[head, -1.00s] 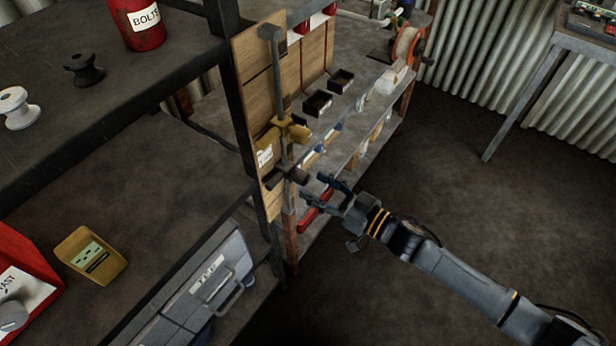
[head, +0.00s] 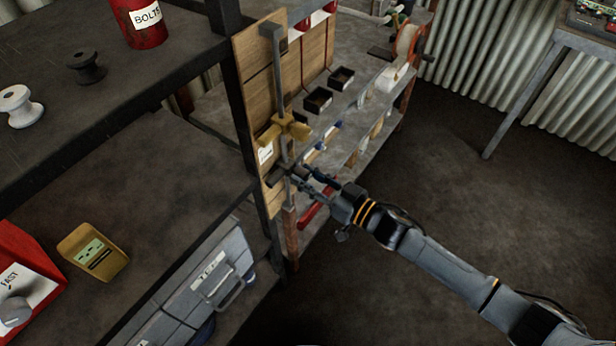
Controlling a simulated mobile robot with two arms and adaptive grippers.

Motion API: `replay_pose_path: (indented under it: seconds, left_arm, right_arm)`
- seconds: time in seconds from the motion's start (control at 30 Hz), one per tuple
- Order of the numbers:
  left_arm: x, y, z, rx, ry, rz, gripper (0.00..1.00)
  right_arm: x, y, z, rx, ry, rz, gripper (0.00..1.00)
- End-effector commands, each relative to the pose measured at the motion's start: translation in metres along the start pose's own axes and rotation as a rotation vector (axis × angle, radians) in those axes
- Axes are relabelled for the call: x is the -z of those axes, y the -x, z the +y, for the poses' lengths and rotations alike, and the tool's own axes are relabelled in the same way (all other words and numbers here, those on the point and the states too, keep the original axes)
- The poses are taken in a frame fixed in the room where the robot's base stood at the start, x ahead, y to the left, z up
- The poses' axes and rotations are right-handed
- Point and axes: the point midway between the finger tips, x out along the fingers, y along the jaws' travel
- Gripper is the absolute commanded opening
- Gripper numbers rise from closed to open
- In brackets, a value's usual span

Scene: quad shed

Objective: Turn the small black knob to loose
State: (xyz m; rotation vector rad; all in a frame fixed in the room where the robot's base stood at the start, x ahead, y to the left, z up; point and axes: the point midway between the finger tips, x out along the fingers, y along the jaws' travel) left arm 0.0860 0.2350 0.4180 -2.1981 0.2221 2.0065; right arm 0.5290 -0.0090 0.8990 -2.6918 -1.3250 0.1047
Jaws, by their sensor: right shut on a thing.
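A grey vertical bar (head: 279,75) stands against a wooden board (head: 254,68) on the shelf post. A yellow bracket (head: 284,128) sits midway on the bar, above a dark sliding piece (head: 277,177). The small black knob (head: 296,173) is on the right side of this piece and is mostly hidden by fingers. My right gripper (head: 304,179) comes in from the right and is shut on the knob. Any marking for loose is too small to see. My left gripper is not in view.
Shelves at left hold a white spool (head: 18,106), a black spool (head: 87,67), a red bolts tin (head: 142,22) and a yellow meter (head: 93,250). A red-handled tool (head: 314,214) is just below my right gripper.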

Motion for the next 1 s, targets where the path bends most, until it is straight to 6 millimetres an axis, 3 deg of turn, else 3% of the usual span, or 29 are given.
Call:
replay_pose_path:
  seconds: [0.37,1.0]
  left_arm:
    - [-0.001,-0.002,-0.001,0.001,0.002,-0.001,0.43]
    - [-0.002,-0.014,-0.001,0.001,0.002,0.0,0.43]
  right_arm:
    - [0.0,0.0,0.001,0.0,0.132,0.005,0.0]
    - [0.0,0.0,0.001,0.002,0.717,0.023,0.0]
